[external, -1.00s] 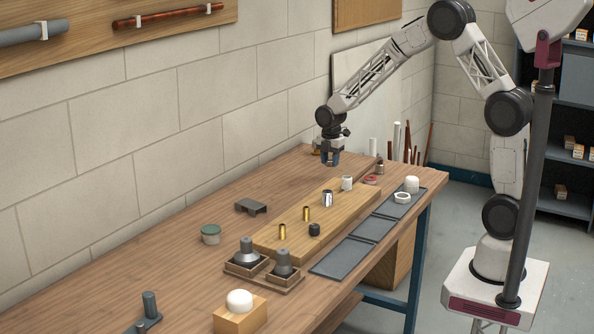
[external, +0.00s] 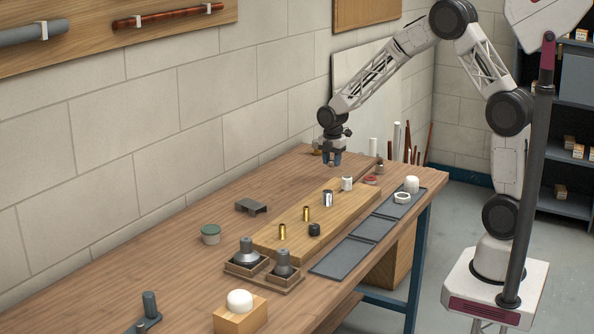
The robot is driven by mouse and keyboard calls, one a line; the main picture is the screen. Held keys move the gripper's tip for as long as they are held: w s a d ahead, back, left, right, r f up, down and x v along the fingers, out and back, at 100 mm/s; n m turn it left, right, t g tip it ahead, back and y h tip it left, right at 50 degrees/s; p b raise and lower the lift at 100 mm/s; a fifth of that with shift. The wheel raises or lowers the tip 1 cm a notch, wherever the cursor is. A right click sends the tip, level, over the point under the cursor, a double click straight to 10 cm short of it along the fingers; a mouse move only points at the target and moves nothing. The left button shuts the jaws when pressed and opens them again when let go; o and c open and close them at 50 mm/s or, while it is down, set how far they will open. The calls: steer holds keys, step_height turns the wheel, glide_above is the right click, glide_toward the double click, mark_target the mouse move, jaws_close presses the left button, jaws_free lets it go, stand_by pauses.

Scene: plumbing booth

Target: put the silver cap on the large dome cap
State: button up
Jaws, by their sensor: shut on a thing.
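A large white dome cap (external: 239,301) sits on a wooden block (external: 229,323) at the table's near edge. A smaller white dome (external: 411,183) is at the far end of the dark tray.
The wooden board (external: 265,238) also holds a white cylinder (external: 347,183), brass pieces (external: 306,213) and a black piece (external: 314,230). Two grey fittings stand in a wooden holder (external: 291,285). A white ring (external: 402,197) is on the dark tray (external: 336,263). The table's left part is mostly clear.

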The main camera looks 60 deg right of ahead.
steer(key=shift+a, duration=0.1)
steer(key=a, duration=0.3)
steer(key=w+a+r+n, duration=0.1)
steer(key=a, duration=0.3)
steer(key=a+n, duration=0.1)
steer(key=a, duration=0.3)
steer(key=shift+w+r, duration=0.2)
steer(key=shift+w, duration=0.2)
steer(key=s+a+r+n, duration=0.1)
steer(key=s+a+n, duration=0.1)
steer(key=a, duration=0.9)
steer(key=s+a+r+n, duration=0.2)
steer(key=a, duration=1)
steer(key=s+a+r+n, duration=0.1)
steer(key=s+a+n, duration=0.1)
steer(key=a, duration=1)
steer(key=shift+a+r+n, duration=0.15)
steer(key=shift+n, duration=0.45)
steer(key=s+a+r+n, duration=0.2)
steer(key=s+a+n, duration=0.2)
steer(key=s+a, duration=1.1)
steer(key=s+a+r+n, duration=0.3)
steer(key=s+a+n, duration=0.1)
steer(key=s+a, duration=1.1)
steer(key=a, duration=0.4)
steer(key=shift+a+r+n, duration=0.3)
steer(key=shift+n, duration=0.1)
steer(key=shift+w, duration=0.1)
glide_above(239, 293)
steer(key=shift+f, duration=0.75)
